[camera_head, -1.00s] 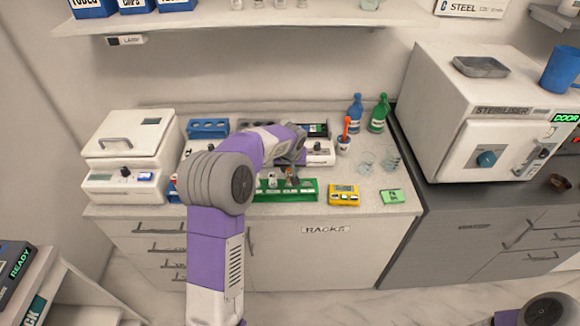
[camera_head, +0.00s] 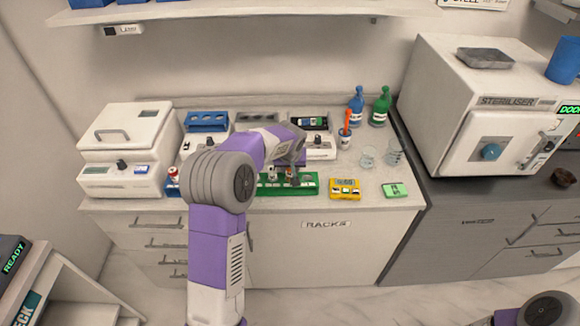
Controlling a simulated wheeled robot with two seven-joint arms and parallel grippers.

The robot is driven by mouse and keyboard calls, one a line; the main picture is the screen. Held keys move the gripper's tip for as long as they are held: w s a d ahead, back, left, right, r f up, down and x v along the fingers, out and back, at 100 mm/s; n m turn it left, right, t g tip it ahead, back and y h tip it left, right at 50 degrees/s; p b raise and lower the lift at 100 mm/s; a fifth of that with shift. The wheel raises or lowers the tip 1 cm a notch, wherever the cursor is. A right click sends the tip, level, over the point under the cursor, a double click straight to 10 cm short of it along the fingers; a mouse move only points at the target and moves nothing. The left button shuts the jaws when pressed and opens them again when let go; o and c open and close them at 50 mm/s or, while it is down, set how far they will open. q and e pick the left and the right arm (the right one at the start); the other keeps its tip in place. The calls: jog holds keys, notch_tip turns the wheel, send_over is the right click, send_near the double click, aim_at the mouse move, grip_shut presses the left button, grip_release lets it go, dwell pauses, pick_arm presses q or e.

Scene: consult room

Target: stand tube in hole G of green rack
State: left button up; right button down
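The green rack (camera_head: 307,188) stands near the front of the counter, partly hidden by my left arm. A light-capped tube (camera_head: 272,174) stands in it. My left gripper (camera_head: 292,177) is over the rack's middle, pointing down and close to its top. A small reddish-orange cap or tube top (camera_head: 290,171) shows at the fingers. The fingers are too small and dark to tell whether they are shut on it. The hole letters cannot be read. Of my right arm only a part shows at the bottom right corner; its gripper is out of view.
A yellow timer (camera_head: 345,189) and a green card (camera_head: 395,190) lie right of the rack. Behind are a blue rack (camera_head: 207,122), glass beakers (camera_head: 368,160) and bottles (camera_head: 379,108). A white machine (camera_head: 128,150) stands left, the steriliser (camera_head: 495,135) right.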

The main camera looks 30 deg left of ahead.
pick_arm(q)
jog(key=shift+f+b, duration=0.35)
jog(key=shift+f, duration=0.2)
jog(key=o, duration=1.1)
jog(key=v, duration=0.7)
jog(key=shift+s+d+r+p, duration=0.15)
jog(key=shift+r+p, duration=0.1)
jog(key=shift+p, duration=0.15)
